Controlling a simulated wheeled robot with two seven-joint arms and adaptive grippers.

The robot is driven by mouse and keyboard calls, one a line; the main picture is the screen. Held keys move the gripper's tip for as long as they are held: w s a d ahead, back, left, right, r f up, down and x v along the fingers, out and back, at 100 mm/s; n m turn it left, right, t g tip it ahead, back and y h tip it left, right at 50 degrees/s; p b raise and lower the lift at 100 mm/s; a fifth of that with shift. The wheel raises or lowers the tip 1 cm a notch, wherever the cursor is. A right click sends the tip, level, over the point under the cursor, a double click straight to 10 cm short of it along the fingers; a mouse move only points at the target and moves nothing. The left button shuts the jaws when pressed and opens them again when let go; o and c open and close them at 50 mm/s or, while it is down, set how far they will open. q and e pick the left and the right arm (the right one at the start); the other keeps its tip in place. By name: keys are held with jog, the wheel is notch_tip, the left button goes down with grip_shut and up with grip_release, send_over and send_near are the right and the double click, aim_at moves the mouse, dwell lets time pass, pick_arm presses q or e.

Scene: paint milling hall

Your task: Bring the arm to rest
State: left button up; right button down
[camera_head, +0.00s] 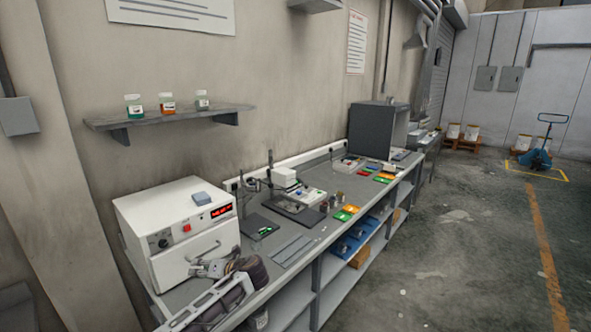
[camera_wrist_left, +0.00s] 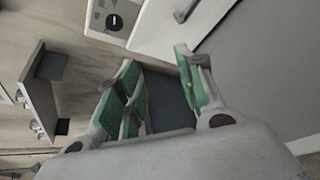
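My left gripper (camera_head: 208,268) is in front of the white oven (camera_head: 180,232), low near its door and above the bench edge. In the left wrist view its two green-padded fingers (camera_wrist_left: 157,62) stand apart with nothing between them. The oven's door handle (camera_wrist_left: 186,10) shows beyond the fingertips; I see no contact with it. The oven door looks shut, and a red display is lit on its front. My right gripper is in neither view.
A grey bench (camera_head: 290,250) runs away to the right with scales, coloured cards and small containers. A wall shelf (camera_head: 170,117) holds three jars. A blue pallet truck (camera_head: 537,157) stands far back. The floor (camera_head: 450,265) right of the bench is clear.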

pick_arm(q)
jog(key=s+d+f+n+g+h, duration=0.1)
jog(key=s+d+f+n+h, duration=0.4)
jog(key=s, duration=0.3)
jog(key=s+d+f+n+h, duration=0.3)
jog(key=s+d+f+n, duration=0.3)
jog(key=s+f, duration=0.2)
jog(key=s+a+r+n+g+h, duration=0.1)
jog(key=s+n+h, duration=0.1)
jog(key=s+n, duration=0.8)
jog(key=s+a+r+n+h, duration=0.1)
jog(key=s+r+n+h, duration=0.15)
jog(key=s+n, duration=0.75)
notch_tip(320, 180, down, 35)
jog(key=s+g+b, duration=0.1)
jog(key=s+b, duration=0.1)
jog(key=s, duration=0.1)
jog(key=s+a+f+g+b, duration=0.1)
jog(key=s+a+f, duration=0.1)
jog(key=s+f, duration=0.9)
jog(key=s+a+f+b, duration=0.1)
jog(key=s+a+f, duration=0.1)
jog(key=s+f, duration=0.9)
jog(key=shift+s+a+f+m+g, duration=0.2)
jog(key=shift+a+f+m+g, duration=0.05)
jog(key=shift+f+m+g, duration=0.2)
